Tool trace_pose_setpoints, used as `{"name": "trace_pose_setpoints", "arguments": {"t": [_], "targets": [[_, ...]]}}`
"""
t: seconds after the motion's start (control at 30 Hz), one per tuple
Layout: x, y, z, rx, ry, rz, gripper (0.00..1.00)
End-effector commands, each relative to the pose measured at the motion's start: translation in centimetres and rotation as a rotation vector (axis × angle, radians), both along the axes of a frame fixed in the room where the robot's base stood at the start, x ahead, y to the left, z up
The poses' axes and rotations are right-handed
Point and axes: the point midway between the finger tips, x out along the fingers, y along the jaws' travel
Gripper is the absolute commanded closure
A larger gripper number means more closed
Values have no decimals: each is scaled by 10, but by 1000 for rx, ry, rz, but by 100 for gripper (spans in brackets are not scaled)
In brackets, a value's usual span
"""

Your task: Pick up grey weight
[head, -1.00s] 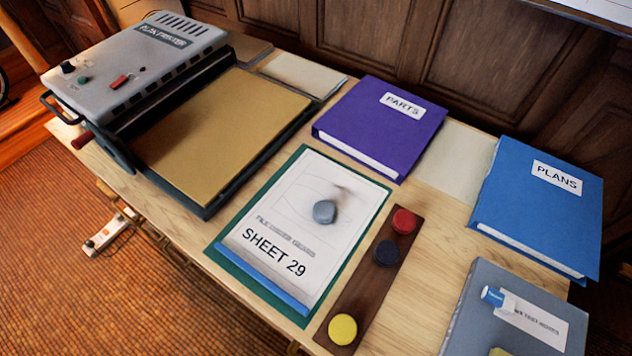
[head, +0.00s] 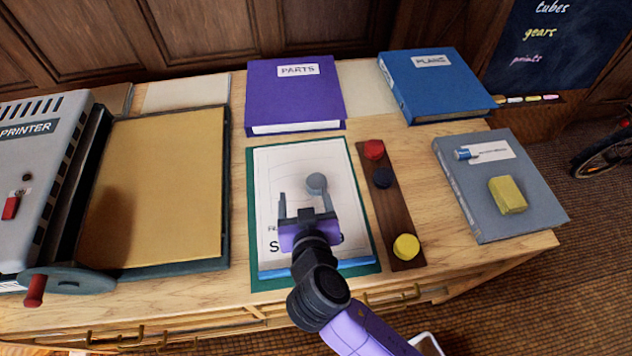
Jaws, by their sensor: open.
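My gripper (head: 307,199) is over the lower part of the sheet. Its two fingers are apart and point toward the back of the table. I cannot tell how high the fingers are above the sheet. Nothing shows between the fingers. My purple gripper body covers most of the printed title.
A dark wooden strip (head: 399,216) to the right holds red (head: 374,149), dark blue (head: 382,178) and yellow (head: 406,247) weights. The purple PARTS binder (head: 293,97) and blue PLANS binder (head: 437,82) lie behind. A grey book (head: 485,205) is right; the plan printer (head: 40,150) is left.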

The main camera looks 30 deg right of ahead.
Motion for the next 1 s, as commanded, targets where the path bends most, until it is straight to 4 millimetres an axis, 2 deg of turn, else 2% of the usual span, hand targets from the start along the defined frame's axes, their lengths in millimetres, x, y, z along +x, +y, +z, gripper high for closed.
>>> {"name": "trace_pose_setpoints", "arguments": {"t": [0.1,0.27,0.57,0.8,1.0], "targets": [[-5,-18,-5,23,7,-123,28],[-5,-30,-11,43,6,-186,28],[20,-41,-24,44,8,-185,28],[48,-53,-38,45,8,-186,28],[54,-56,-43,46,9,-184,28]]}}
